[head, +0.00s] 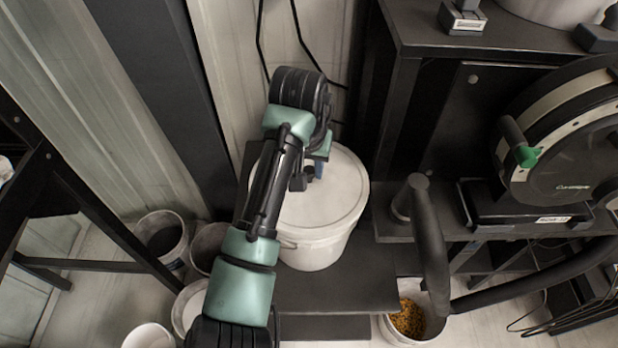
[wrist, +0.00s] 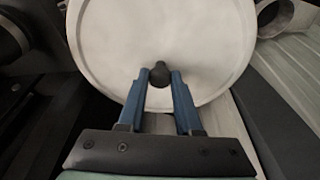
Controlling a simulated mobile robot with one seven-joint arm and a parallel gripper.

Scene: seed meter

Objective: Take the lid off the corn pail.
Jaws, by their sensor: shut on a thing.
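A large white pail (head: 312,252) stands on a dark platform, with a wire handle on its side. Its round pale lid (head: 340,193) covers the top, so the contents are hidden. The lid fills much of the wrist view (wrist: 110,45). My gripper (head: 317,172) is above the lid, partly hidden by my arm. In the wrist view its two blue fingers (wrist: 160,80) are on either side of the lid's black knob (wrist: 160,74) and shut on it. I cannot tell whether the lid is raised from the rim.
A small bucket with orange-yellow grain (head: 408,318) stands at the lower right beside a black hose (head: 428,240). The seed meter (head: 560,140) is on the right. Several open buckets stand on the floor at lower left. A dark post (head: 160,80) rises behind on the left.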

